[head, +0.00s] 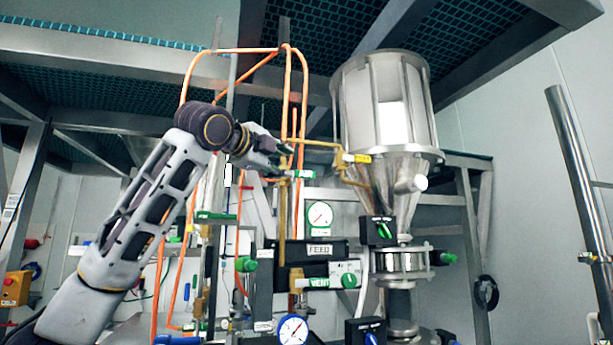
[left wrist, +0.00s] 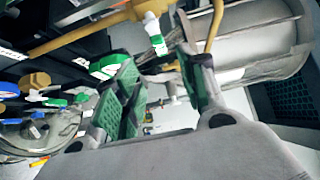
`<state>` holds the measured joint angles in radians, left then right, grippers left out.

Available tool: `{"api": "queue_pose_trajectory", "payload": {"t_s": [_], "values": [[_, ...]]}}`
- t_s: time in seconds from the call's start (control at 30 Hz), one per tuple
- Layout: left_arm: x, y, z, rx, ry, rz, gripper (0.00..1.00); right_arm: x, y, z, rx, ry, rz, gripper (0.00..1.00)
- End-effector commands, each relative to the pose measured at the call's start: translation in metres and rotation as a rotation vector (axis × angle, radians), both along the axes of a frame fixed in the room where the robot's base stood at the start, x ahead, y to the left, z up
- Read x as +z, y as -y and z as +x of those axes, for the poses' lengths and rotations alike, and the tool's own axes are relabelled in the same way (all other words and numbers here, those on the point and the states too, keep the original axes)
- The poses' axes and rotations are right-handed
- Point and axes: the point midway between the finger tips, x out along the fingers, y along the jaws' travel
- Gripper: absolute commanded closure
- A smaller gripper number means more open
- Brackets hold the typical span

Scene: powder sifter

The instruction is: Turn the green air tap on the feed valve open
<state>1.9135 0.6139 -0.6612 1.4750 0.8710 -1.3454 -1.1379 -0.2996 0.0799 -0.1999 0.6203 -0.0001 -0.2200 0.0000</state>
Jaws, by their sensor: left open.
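A small tap with a green and white handle (head: 302,174) sits on the brass pipework left of the steel hopper, above a FEED label (head: 320,249). In the left wrist view, a green and white handle (left wrist: 157,42) shows just beyond the fingertips, roughly in line with the gap between them. My left gripper (head: 283,154) is raised close to the tap, slightly above and left of it. In the left wrist view its two green-padded fingers (left wrist: 160,60) are apart with nothing held between them. I cannot tell whether a finger touches the handle. My right gripper is not in view.
The steel hopper (head: 385,110) stands right of the tap. Brass pipe (head: 318,143) and orange tubing (head: 190,75) run close around my gripper. Below are a gauge (head: 320,214), a VENT tap (head: 320,283) and a black box with a green knob (head: 380,230).

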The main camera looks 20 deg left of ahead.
Motion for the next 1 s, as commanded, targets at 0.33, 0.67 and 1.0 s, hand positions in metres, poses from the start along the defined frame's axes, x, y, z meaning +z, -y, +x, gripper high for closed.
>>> {"api": "queue_pose_trajectory", "payload": {"t_s": [0.33, 0.67, 1.0], "values": [[0.000, 0.002, 0.013, 0.001, -0.003, 0.000, 0.59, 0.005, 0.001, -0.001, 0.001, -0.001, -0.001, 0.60], [0.001, 0.010, 0.051, 0.000, -0.003, 0.000, 0.59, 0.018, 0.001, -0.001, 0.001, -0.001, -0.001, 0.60], [0.001, 0.018, 0.093, 0.000, -0.003, 0.000, 0.59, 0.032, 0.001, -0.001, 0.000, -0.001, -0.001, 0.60]]}}
